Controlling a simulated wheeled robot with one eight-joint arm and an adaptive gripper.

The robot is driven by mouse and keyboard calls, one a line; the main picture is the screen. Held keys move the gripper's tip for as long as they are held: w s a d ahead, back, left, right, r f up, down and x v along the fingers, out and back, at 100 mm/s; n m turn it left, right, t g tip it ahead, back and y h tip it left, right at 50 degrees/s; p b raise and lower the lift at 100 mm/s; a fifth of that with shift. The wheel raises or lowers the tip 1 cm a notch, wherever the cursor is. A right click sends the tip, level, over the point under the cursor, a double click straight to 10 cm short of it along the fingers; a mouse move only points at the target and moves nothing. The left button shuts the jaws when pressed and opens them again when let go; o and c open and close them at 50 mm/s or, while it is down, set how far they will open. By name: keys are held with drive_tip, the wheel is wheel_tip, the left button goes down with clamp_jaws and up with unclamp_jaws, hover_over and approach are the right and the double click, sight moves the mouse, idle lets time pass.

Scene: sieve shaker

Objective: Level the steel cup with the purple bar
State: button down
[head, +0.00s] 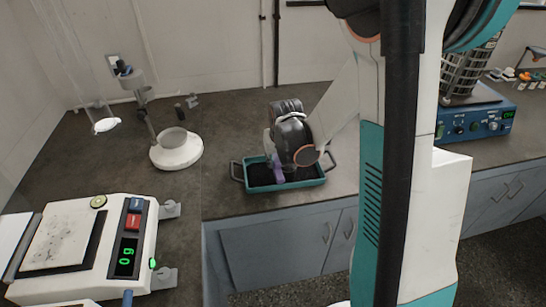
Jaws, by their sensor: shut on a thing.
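The steel cup (173,140) is a small grey cup. It stands upright on the round white base of a stand, left of the middle of the head view; its contents are too small to make out. My gripper (276,160) points down over the teal tray, to the right of the cup and well apart from it. It is shut on the purple bar (278,170), which shows as a small purple strip at the fingertips. The bar's lower end is over or in the tray; I cannot tell if it touches. My wrist hides part of the fingers.
The teal tray (313,183), with handles and a dark inside, sits near the counter's front edge. A clear funnel (105,123) hangs left of the stand. A blue sieve shaker (485,118) stands right. Bare counter lies between cup and tray.

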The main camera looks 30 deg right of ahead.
drive_tip(key=shift+s+d, duration=0.4)
drive_tip(key=shift+d, duration=1.05)
drive_tip(key=shift+s+d, duration=0.4)
drive_tip(key=shift+d, duration=1.1)
drive_tip(key=shift+s+d, duration=0.4)
drive_tip(key=shift+d, duration=1.05)
wheel_tip(320, 180, up, 6)
drive_tip(key=p, duration=0.4)
drive_tip(key=shift+r, duration=0.1)
drive_tip(key=shift+d, duration=0.15)
